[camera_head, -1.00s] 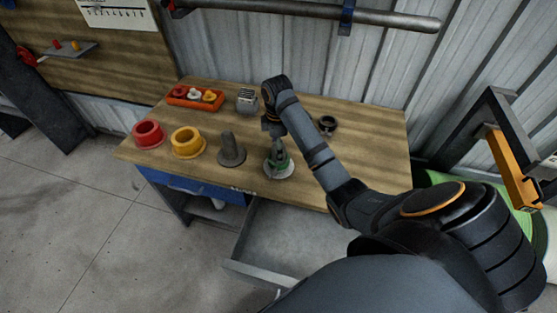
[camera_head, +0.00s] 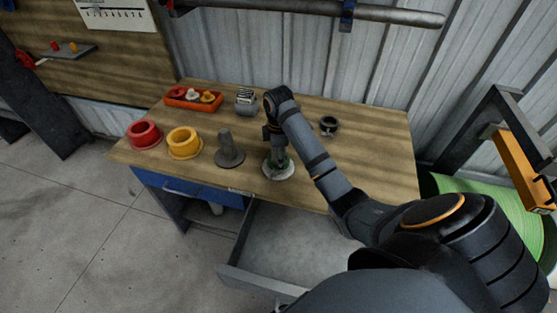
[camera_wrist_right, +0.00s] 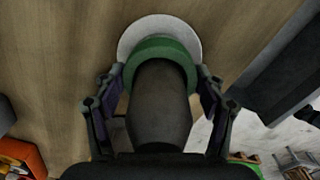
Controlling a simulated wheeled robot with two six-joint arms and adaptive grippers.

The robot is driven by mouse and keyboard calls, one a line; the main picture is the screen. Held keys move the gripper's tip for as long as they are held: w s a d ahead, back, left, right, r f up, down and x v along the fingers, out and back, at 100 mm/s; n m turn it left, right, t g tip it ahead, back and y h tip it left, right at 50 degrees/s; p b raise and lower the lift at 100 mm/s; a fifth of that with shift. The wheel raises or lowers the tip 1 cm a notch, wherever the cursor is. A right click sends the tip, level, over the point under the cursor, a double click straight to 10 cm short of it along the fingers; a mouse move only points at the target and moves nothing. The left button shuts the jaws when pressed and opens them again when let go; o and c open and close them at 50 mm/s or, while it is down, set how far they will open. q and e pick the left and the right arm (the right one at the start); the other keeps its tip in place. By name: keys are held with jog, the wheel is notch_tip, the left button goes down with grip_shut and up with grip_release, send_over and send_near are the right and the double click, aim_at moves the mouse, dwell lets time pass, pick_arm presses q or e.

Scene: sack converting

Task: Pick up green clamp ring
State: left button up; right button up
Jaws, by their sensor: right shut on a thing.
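The green clamp ring (camera_head: 287,162) is on a round white base (camera_head: 278,175) near the front edge of the workbench, partly hidden by my gripper. In the right wrist view the green ring (camera_wrist_right: 160,46) sits against the white disc (camera_wrist_right: 132,36), and a dark grey cylinder (camera_wrist_right: 158,105) stands in front of its middle. My right gripper (camera_head: 277,160) points down over the ring. In the right wrist view its fingers (camera_wrist_right: 160,76) are at both sides of the green ring, shut on it. My left gripper is not in view.
On the wooden workbench (camera_head: 375,165) a grey post (camera_head: 227,147), a yellow ring (camera_head: 184,143) and a red ring (camera_head: 145,135) stand to the left. An orange tray (camera_head: 193,98), a grey block (camera_head: 246,101) and a small dark ring (camera_head: 328,125) lie farther back. An open drawer (camera_head: 290,245) projects below the front edge.

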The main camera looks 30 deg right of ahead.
jog(key=c, duration=0.3)
jog(key=shift+w+r+p, duration=0.1)
jog(key=shift+r+p, duration=0.75)
jog(key=shift+p, duration=0.05)
notch_tip(320, 180, up, 16)
jog(key=p, duration=1.6)
jog(key=shift+r, duration=0.1)
